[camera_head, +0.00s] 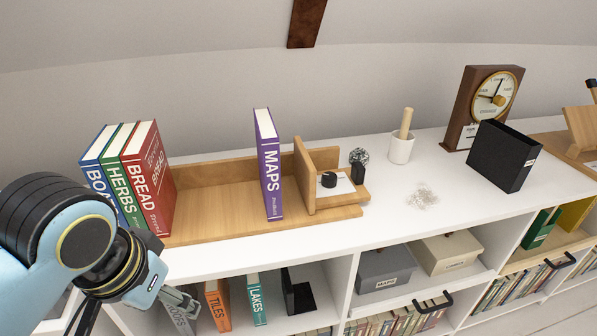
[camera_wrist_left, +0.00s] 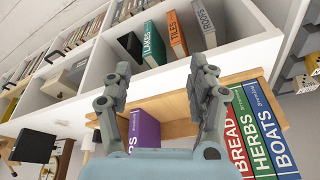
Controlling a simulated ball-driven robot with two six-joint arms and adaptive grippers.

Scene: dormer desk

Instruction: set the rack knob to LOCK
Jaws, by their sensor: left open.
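The wooden book rack (camera_head: 215,200) lies on the white shelf top. Its upright wooden end block (camera_head: 304,172) bears a white plate (camera_head: 340,186) with a round black knob (camera_head: 328,179). The plate's lettering is too small to read, so I cannot tell the knob's setting. My left gripper (camera_head: 140,300) is at the lower left in the head view, in front of the rack's left end and well apart from the knob. In the left wrist view, its fingers (camera_wrist_left: 162,68) are spread and empty. The knob does not show there. My right gripper is not in view.
BOATS, HERBS and BREAD (camera_head: 146,180) stand at the rack's left; purple MAPS (camera_head: 268,165) leans near the end block. A black object (camera_head: 358,172) and wire ball (camera_head: 358,155) are right of the plate. Beyond are a white cup (camera_head: 400,150), clips (camera_head: 422,196) and black bin (camera_head: 503,156).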

